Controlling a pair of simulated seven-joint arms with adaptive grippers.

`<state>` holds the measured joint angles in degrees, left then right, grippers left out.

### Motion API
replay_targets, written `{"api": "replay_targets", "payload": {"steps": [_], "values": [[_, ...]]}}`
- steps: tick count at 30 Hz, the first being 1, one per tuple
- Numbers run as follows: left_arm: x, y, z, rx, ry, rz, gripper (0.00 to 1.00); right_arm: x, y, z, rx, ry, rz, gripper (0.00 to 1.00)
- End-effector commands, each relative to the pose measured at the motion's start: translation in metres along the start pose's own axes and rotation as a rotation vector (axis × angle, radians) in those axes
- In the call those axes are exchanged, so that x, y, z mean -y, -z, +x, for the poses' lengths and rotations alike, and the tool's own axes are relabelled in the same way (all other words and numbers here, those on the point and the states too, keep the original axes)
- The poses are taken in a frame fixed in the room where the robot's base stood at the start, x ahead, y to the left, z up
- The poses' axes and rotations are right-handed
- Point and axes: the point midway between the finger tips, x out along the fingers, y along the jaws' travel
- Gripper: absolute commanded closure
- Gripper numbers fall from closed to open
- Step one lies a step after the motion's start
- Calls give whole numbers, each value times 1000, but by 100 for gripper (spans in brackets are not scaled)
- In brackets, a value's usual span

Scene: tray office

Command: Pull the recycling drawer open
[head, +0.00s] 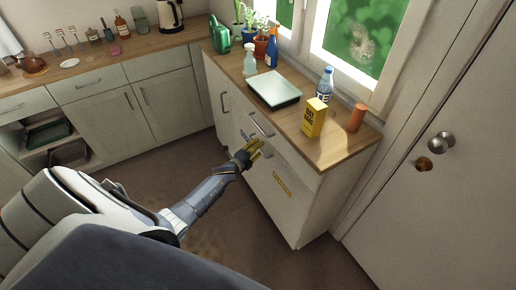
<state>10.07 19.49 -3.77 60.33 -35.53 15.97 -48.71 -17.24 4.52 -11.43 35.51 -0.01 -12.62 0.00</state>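The recycling drawer seems to be the tall pale front (287,205) with a yellow label (282,187), low in the cabinet under the window counter. Its front looks flush with the cabinet, so it appears closed. My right gripper is not in view.
A shallow drawer with a metal handle (261,124) sits above. The counter (340,147) holds a white tray (254,96), a yellow box (314,118), a bottle (325,85) and an orange cylinder (356,118). A white door (450,205) stands at right. The floor (225,225) before the cabinet is clear.

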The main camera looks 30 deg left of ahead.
Motion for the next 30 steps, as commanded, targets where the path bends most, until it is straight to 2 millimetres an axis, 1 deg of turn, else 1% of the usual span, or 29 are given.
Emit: {"api": "replay_targets", "payload": {"steps": [6,14,22,23,30], "values": [[0,0,4,-1,0,0,68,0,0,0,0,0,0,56],[0,0,4,-1,0,-1,67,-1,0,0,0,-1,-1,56],[0,0,4,0,0,-1,98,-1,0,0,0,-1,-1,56],[0,0,4,0,0,-1,100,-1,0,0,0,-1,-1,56],[0,0,4,0,0,-1,100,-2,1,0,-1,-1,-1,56]]}}
